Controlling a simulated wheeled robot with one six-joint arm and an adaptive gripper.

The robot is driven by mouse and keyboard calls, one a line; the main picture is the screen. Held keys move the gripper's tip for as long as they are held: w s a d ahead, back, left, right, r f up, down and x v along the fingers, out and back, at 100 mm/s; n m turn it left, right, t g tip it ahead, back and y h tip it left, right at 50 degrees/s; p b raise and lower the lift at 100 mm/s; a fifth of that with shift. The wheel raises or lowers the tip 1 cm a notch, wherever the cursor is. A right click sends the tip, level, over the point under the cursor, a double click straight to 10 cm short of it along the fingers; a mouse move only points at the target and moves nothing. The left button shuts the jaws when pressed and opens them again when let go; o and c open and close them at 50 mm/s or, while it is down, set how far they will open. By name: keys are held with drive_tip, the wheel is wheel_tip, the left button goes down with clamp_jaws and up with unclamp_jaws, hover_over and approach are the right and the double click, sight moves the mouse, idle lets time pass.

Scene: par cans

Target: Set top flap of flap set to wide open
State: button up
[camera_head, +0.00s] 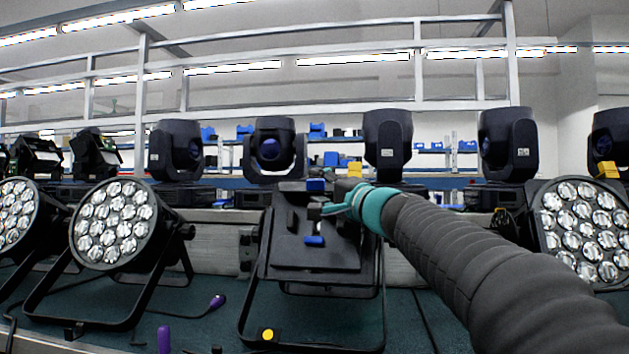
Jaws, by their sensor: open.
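The flap set (318,255) is on a black par can in the middle of the head view, facing me on its black floor bracket (245,300). Its dark panels hide the lamp face. A blue tab (316,185) shows at its upper edge and another blue tab (314,240) lower on its front. The top flap's exact angle is hard to tell behind my gripper. My gripper (305,215) is open, in front of the upper part of the flap set, with nothing seen between its fingers. Whether it touches a flap cannot be told.
Par cans with bare lenses stand at left (110,224) and right (585,230). Moving-head lights (273,150) line the shelf behind. A purple connector (217,301) lies on the teal bench top (185,325). My arm covers the lower right.

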drive_tip(key=shift+x, duration=1.15)
clamp_jaws()
drive_tip(key=shift+d, duration=0.1)
drive_tip(key=shift+r+p, duration=0.1)
drive_tip(key=shift+p, duration=0.3)
